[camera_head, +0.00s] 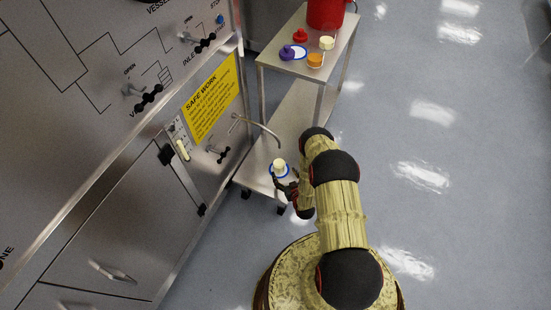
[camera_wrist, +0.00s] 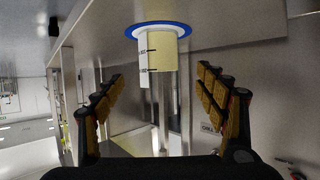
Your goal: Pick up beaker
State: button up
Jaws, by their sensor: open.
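The beaker (camera_head: 279,164) is pale cream with a whitish side. It stands on a blue-ringed white disc (camera_head: 272,173) on the cart's lower shelf, below a bent metal spout. In the wrist view the picture is upside down: the beaker (camera_wrist: 164,56), with black graduation marks, points down from the blue-ringed disc (camera_wrist: 158,26) at top centre. My gripper (camera_head: 283,188) is open and empty, at the near side of the beaker. In the wrist view its two spread fingers (camera_wrist: 161,76) appear left and right of the beaker, with gaps on both sides. Contact is not visible.
The cart's upper shelf (camera_head: 283,62) holds a red container (camera_head: 326,14), a red flask (camera_head: 301,36), a purple flask (camera_head: 287,52) and small yellow and orange vessels. The metal spout (camera_head: 258,123) reaches out from the steel panel on the left. Open floor lies right.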

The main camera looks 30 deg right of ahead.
aim_at(281, 169)
jog(key=b+x, duration=0.1)
jog(key=x, duration=0.2)
jog(key=b+x, duration=0.1)
jog(key=x, duration=0.1)
jog(key=b+x, duration=0.1)
jog(key=x, duration=0.2)
jog(key=shift+s+f+b, duration=0.15)
jog(key=shift+f+b, duration=0.15)
jog(key=shift+b, duration=0.1)
jog(key=shift+w+d, duration=0.1)
jog(key=shift+w, duration=0.25)
jog(key=shift+c, duration=1.1)
jog(key=c, duration=1)
